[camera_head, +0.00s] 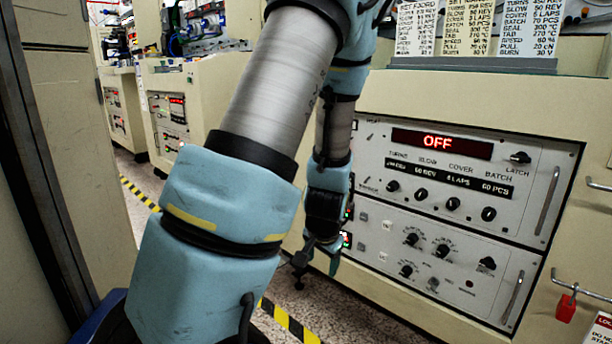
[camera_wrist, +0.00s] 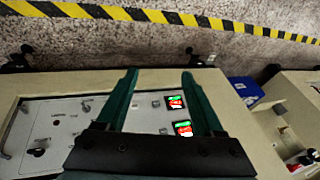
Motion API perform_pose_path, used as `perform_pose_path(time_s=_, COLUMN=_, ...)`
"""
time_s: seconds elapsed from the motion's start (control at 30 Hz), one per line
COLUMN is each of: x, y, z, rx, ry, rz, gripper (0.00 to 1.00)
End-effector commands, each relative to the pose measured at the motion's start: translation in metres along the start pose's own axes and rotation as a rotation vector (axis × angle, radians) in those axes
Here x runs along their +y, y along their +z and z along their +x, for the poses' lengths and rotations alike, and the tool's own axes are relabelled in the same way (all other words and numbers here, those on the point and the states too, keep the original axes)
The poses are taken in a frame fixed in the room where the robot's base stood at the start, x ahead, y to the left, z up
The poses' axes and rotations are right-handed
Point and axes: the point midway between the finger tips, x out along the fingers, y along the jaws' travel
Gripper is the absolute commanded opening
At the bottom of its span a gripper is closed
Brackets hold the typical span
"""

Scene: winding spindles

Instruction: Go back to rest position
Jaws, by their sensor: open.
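My arm hangs down across the middle of the head view. My gripper (camera_head: 317,254) is at its lower end, in front of the left side of the control panel (camera_head: 400,236). In the wrist view my gripper (camera_wrist: 160,82) shows two dark green fingers standing apart, with nothing between them. Lit red and green switches (camera_wrist: 179,115) on the panel lie around and behind the right finger. I cannot tell whether the fingers touch the panel.
The panel's display (camera_head: 442,143) reads OFF. A red padlock (camera_head: 567,308) hangs at the right. Other cream machines (camera_head: 170,125) stand at the back left. A yellow and black floor stripe (camera_head: 287,322) runs along the speckled floor. A blue box (camera_wrist: 246,90) shows in the wrist view.

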Motion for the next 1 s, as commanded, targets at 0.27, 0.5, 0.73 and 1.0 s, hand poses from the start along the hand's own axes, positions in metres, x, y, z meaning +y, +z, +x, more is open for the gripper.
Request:
perform_pose_path(time_s=0.27, x=-0.031, y=0.049, z=-0.064, rx=-0.135, ry=0.118, rz=-0.352, gripper=0.69)
perform_pose_path(time_s=0.5, x=-0.045, y=0.081, z=-0.102, rx=-0.214, ry=0.133, rz=-0.512, gripper=0.69)
perform_pose_path(time_s=0.73, x=-0.056, y=0.095, z=-0.141, rx=-0.263, ry=0.126, rz=-0.593, gripper=0.69)
perform_pose_path(time_s=1.0, x=-0.068, y=0.079, z=-0.185, rx=-0.262, ry=0.126, rz=-0.59, gripper=0.69)
